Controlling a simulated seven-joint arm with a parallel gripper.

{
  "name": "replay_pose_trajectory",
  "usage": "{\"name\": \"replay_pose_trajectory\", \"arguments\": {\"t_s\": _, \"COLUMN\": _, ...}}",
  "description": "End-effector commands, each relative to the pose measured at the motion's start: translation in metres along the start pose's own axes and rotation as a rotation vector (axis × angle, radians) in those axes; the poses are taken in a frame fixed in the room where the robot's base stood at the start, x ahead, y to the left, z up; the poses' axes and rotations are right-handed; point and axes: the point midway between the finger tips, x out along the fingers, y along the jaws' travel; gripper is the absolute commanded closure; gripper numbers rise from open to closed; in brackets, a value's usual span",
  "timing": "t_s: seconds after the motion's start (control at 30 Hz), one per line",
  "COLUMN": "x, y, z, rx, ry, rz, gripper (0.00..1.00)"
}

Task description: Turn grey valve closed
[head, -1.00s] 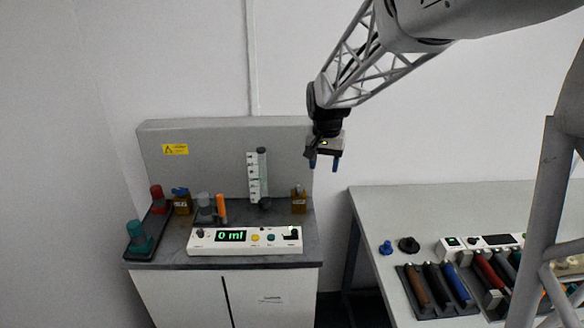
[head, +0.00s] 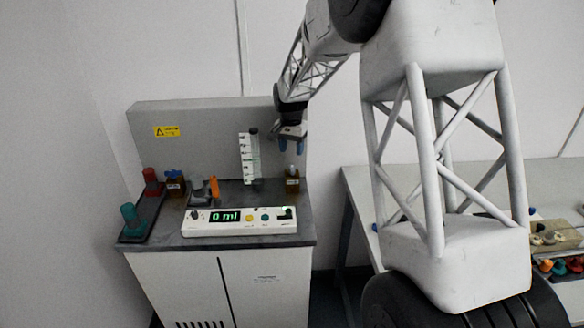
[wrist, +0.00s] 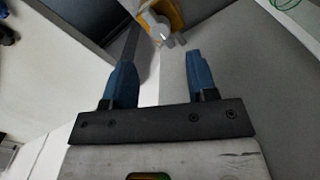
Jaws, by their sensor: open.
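The grey valve (wrist: 160,30) shows at the top of the wrist view, on an amber body (wrist: 172,12). It appears to be the one on the amber bottle (head: 292,183) at the right end of the bench in the head view, where the valve is small and hard to make out. My gripper (head: 290,146) is open and empty above that bottle, apart from it. In the wrist view the two blue fingers of my gripper (wrist: 160,68) are spread, and the valve lies beyond their tips, roughly between them.
A control box (head: 240,222) reading 0 ml sits at the bench front. A graduated tube (head: 249,158) stands left of my gripper. Left are a blue-topped amber bottle (head: 175,184), an orange item (head: 214,187), and red (head: 151,181) and teal (head: 133,217) items. A grey panel (head: 200,120) backs the bench.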

Motion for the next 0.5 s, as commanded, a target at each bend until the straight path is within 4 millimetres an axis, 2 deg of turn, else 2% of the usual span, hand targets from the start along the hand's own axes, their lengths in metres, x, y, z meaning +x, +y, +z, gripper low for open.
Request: {"name": "replay_pose_trajectory", "arguments": {"t_s": 0.5, "x": 0.0039, "y": -0.0010, "z": -0.0007, "rx": 0.001, "ry": -0.001, "rz": 0.000, "gripper": 0.47}}
